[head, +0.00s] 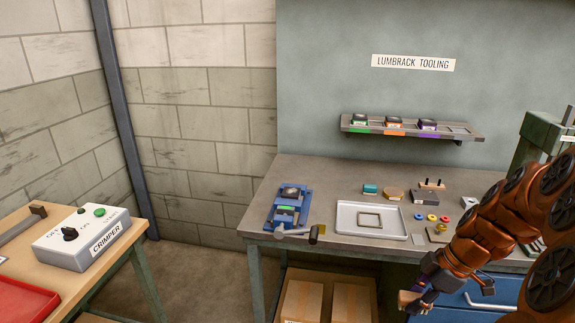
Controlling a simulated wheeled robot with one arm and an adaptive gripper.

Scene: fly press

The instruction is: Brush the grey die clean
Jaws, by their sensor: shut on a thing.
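My gripper (417,298) is low in front of the bench's right part, by the blue drawers. It is shut on a small tan, wood-coloured piece (406,298), which looks like part of a brush; the fingers hide much of it. A dark grey block (425,197) with a pale mark on its front stands on the bench, behind and above my gripper in the picture. It looks like the grey die, but its surface is too small to judge for dirt.
A blue fixture (281,216) with a lever stands at the bench's left end. A white tray (345,232) holds a square frame. Coloured pieces lie nearby. A wall shelf (375,128) holds green-, orange- and purple-marked dies; its right slot looks empty. A crimper box (85,240) stands left.

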